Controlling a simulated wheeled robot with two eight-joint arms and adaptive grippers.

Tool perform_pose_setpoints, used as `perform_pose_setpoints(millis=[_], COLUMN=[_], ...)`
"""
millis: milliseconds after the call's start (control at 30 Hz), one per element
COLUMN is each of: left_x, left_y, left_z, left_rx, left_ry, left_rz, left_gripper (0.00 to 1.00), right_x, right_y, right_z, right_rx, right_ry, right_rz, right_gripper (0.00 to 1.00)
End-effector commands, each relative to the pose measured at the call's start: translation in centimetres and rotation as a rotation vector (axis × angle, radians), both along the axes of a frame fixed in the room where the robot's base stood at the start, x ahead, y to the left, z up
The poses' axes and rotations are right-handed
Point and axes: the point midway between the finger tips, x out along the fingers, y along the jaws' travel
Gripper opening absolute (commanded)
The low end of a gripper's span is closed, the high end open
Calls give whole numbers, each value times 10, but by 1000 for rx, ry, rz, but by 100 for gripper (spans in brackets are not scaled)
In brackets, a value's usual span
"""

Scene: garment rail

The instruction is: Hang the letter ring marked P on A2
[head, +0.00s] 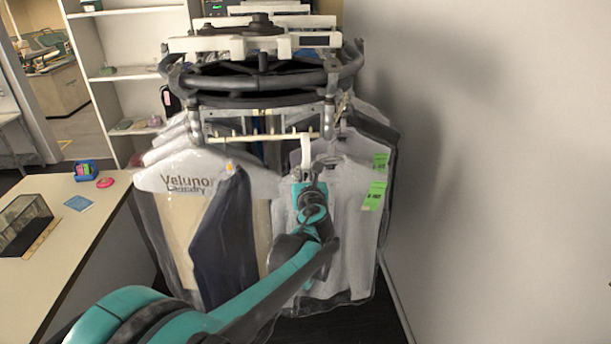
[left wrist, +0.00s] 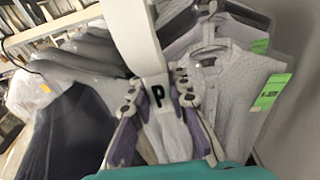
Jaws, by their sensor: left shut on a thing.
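The white letter ring marked P (left wrist: 156,93) is in the left wrist view, between the fingers of my left gripper (left wrist: 157,92), which is shut on its lettered tab. Its white strip rises out of the top of that view. In the head view the ring (head: 306,150) shows as a white hook-like piece just under the rail, above my left gripper (head: 309,180). I cannot tell whether the ring touches the rail (head: 263,137). No label reading A2 can be made out. My right gripper is in neither view.
Bagged garments hang left (head: 205,185) and right (head: 350,200) of my gripper, the right ones with green tags (head: 374,196). A dark round conveyor frame (head: 260,80) is above. A table (head: 70,245) stands left, a bare wall (head: 500,180) right.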

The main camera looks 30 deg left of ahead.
Motion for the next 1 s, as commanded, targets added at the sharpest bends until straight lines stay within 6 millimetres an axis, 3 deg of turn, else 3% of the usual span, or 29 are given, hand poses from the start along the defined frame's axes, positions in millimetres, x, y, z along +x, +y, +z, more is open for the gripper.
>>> perform_pose_setpoints(millis=[367, 1000], left_x=[2, 24], left_y=[1, 15], left_z=[1, 7], left_rx=[0, -1], left_ry=[0, -1], left_rz=[0, 0], left_gripper=[0, 0], right_x=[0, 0], right_y=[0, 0], right_z=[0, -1], right_rx=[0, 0], right_ry=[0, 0], right_rz=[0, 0], right_gripper=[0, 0])
